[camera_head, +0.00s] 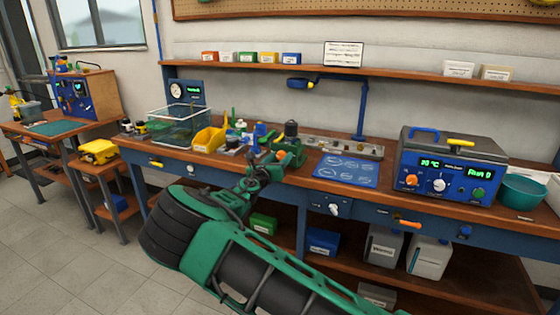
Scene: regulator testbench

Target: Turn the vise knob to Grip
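Several knobs show on the workbench, and I cannot read which one is marked for the vise. A white knob (334,209) sits on a small plate on the bench's front edge, below the blue mat. A smaller round white part (191,169) is further left on the same edge. My green arm reaches up from the bottom, with my gripper (272,163) at the bench's front edge, left of and above the white knob and apart from it. The gripper is small and dark here, so its opening cannot be made out. A dark, green-based upright part (291,141) stands just behind it.
A blue mat (346,170) lies right of my gripper. A blue control unit (449,167) with several knobs stands at the right, beside a teal bowl (523,190). A yellow bin (209,138) and a clear tank (180,124) are at the left. An orange handle (405,223) juts from the front.

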